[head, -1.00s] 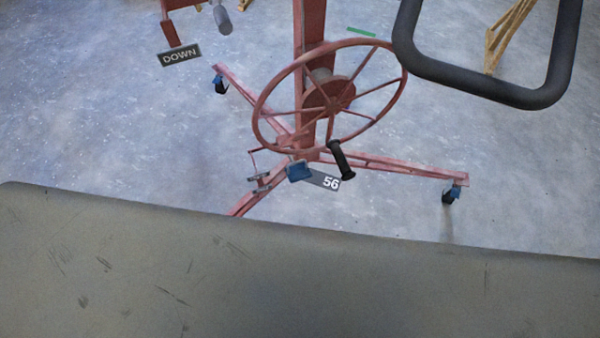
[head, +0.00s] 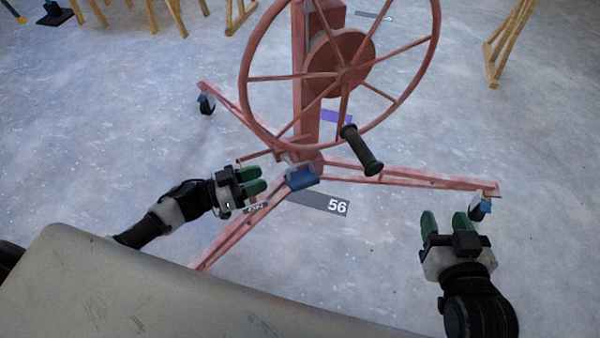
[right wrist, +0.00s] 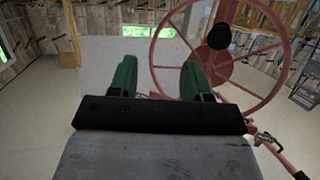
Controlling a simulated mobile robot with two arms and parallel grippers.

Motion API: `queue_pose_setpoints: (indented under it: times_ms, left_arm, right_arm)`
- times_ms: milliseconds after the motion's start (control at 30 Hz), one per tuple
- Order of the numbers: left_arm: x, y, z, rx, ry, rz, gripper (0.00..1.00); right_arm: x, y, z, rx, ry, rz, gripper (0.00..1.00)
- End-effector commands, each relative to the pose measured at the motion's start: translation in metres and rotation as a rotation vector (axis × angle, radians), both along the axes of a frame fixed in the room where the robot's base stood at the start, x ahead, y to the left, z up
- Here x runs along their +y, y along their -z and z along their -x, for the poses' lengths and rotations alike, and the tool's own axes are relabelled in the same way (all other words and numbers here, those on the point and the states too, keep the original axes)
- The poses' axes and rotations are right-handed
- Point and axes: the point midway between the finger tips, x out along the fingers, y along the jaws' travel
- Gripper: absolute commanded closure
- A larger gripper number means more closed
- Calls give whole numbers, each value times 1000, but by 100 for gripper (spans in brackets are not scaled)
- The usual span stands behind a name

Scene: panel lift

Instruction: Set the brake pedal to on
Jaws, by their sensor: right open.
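A blue pedal (head: 301,178) sits low at the foot of the red lift's column in the head view.
A red handwheel (head: 247,78) with a black handle (head: 361,150) stands above the pedal. A plate marked "56" (head: 320,203) is beside the pedal. Red legs on casters (head: 206,104) spread over the floor. Wooden trestles (head: 497,48) stand behind.

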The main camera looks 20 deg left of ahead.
Motion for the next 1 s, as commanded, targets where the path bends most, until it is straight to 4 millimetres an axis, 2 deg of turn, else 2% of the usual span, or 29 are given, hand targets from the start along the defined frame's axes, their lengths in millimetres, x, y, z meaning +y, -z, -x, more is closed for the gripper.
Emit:
queue_pose_setpoints:
  times_ms: [167, 400, 533, 733, 1000]
  left_arm:
    - [-18, -1, -14, -5, 1, 3, 64]
    - [-55, 0, -43, -4, 0, 3, 64]
    - [-70, 0, -55, -3, -1, 2, 64]
    - [-82, -1, -64, -1, -2, 0, 64]
    - [-84, -1, -65, -1, -2, -1, 64]
  right_arm:
    - [4, -12, -5, -96, -6, -24, 52]
    - [10, -40, -9, -320, -21, -81, 52]
    - [12, -52, -9, -418, -27, -107, 52]
    - [14, -64, -7, -503, -31, -129, 52]
    - [14, -67, -7, -517, -32, -133, 52]
